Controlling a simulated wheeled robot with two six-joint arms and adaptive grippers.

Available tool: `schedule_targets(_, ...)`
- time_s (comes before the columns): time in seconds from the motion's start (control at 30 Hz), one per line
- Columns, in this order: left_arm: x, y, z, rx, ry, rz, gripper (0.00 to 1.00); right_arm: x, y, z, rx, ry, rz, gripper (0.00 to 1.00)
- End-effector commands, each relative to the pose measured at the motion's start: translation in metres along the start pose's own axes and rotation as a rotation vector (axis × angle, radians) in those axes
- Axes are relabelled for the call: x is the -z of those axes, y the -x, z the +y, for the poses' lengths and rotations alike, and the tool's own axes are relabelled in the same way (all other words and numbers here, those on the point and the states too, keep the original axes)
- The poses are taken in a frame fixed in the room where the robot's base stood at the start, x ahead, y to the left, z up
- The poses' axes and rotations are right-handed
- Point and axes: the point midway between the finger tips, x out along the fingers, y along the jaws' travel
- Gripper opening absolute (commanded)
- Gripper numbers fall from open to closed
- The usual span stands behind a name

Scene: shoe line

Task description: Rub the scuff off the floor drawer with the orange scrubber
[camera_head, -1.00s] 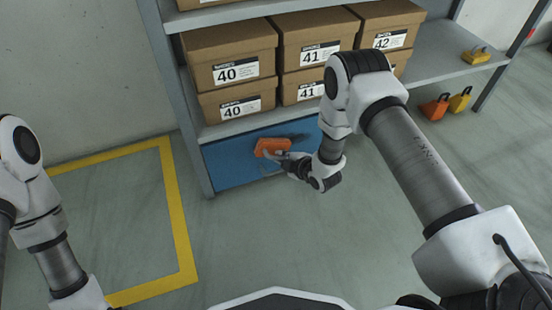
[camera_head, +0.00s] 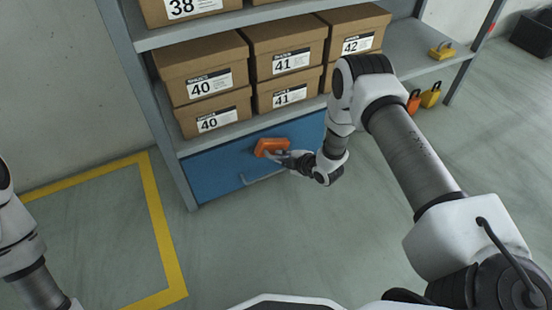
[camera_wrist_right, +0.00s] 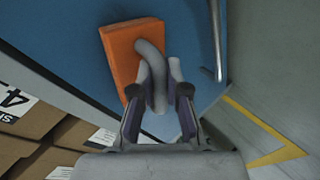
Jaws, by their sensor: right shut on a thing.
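The blue floor drawer (camera_head: 215,175) is at the bottom of the shelf rack, with a grey bar handle (camera_head: 262,178) on its front. The orange scrubber (camera_head: 272,147) is against or very close to the drawer front; I cannot tell if it touches. My right gripper (camera_head: 288,157) is shut on the scrubber's grey curved handle. In the right wrist view the gripper (camera_wrist_right: 160,95) grips that handle, and the orange block (camera_wrist_right: 125,62) lies over the blue front (camera_wrist_right: 75,35). No scuff shows clearly; the scrubber and arm cover part of the front. My left gripper is out of view.
Shoe boxes (camera_head: 205,75) fill the shelves above the drawer. Yellow and orange padlock-shaped things (camera_head: 430,96) stand on the floor at right, with another yellow one (camera_head: 441,51) on the shelf. Yellow floor tape (camera_head: 165,235) runs at left. The floor in front is clear.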

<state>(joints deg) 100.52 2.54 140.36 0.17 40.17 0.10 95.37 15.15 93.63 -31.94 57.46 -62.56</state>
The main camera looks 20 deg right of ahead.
Motion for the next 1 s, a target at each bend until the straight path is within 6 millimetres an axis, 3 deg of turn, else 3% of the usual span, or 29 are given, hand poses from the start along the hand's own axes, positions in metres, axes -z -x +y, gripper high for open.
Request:
schedule_targets(0.83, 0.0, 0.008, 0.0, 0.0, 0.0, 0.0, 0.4, -0.061, 0.014, 0.025, -0.005, -0.001, -0.001, 0.0)
schedule_targets(1.0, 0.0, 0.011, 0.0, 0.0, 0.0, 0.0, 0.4, -0.065, 0.017, 0.026, -0.002, 0.002, 0.0, 0.0)
